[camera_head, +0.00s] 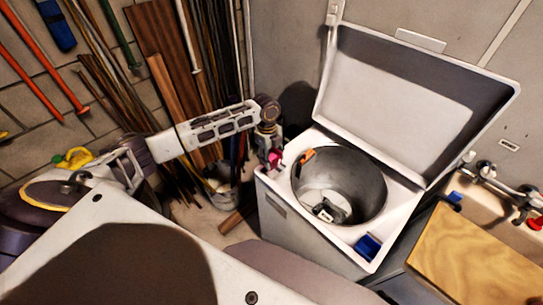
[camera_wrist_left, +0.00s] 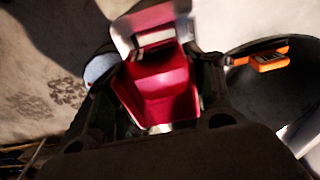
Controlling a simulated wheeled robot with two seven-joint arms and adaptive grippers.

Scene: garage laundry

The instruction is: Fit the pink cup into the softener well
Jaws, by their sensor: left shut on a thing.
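My left gripper (camera_head: 271,156) is shut on the pink cup (camera_head: 277,159) at the left corner of the open top-loading washer (camera_head: 290,215). In the left wrist view the pink cup (camera_wrist_left: 160,88) sits between the fingers, and its hollow inside shows. The cup is over or at the washer's top rim, left of the drum (camera_head: 365,180). I cannot tell whether it touches the rim. The softener well cannot be made out; the gripper and cup cover that corner. My right gripper is not in view.
An orange piece (camera_head: 308,155) is at the drum's rim, also in the left wrist view (camera_wrist_left: 262,58). A blue piece (camera_head: 368,246) is at the washer's front right corner. The raised lid (camera_head: 405,95) stands behind. A wooden board (camera_head: 475,262) lies to the right.

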